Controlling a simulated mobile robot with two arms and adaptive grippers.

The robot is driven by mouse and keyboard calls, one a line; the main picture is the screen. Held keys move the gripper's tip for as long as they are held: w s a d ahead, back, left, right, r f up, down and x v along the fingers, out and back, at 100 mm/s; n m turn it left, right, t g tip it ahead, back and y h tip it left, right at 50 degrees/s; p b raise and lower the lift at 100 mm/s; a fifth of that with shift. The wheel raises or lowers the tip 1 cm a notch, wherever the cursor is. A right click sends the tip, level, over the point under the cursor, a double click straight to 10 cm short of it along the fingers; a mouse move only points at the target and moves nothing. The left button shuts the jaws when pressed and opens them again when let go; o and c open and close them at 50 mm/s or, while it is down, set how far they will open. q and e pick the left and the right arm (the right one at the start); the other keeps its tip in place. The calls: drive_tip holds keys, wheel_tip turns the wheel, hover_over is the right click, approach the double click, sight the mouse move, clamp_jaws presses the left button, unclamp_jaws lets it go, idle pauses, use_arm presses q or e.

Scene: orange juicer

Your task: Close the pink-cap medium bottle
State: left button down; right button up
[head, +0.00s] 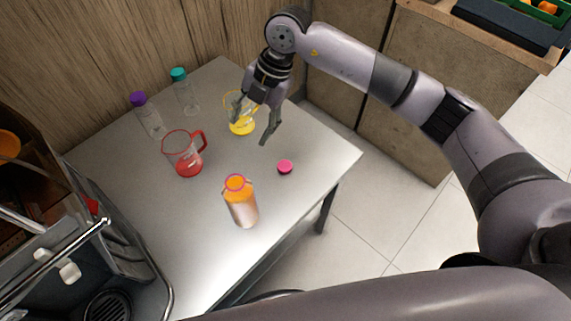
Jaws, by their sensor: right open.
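The medium bottle (242,207) stands upright near the front of the grey table, with orange contents and a pink ring at its open mouth. The pink cap (285,167) lies on the table to the right of and behind the bottle, apart from it. My right gripper (252,128) is open and empty above the table, behind the cap and bottle, with its fingers pointing down. It partly covers a yellow-based jug. My left gripper is not in view.
A red jug (184,155) stands left of my gripper and the yellow jug (242,126) behind it. A purple-capped bottle (150,118) and a teal-capped bottle (186,94) stand at the back left. A juicer machine (110,250) fills the lower left. The table's right part is clear.

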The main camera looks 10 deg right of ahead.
drive_tip(key=d+m+h, duration=0.2)
drive_tip(key=d+h, duration=0.2)
drive_tip(key=d, duration=0.2)
drive_tip(key=shift+s+b, duration=0.2)
drive_tip(key=shift+b, duration=0.25)
hover_over(284, 166)
drive_tip(key=f, duration=1.2)
drive_tip(key=shift+w+a+f+p, duration=0.15)
drive_tip(key=shift+w+a+p, duration=0.05)
drive_tip(key=shift+a+p, duration=0.15)
drive_tip(key=shift+f, duration=0.1)
drive_tip(key=f, duration=0.5)
drive_tip(key=shift+s+d+p, duration=0.25)
drive_tip(key=shift+d+p, duration=0.05)
drive_tip(key=shift+d, duration=0.05)
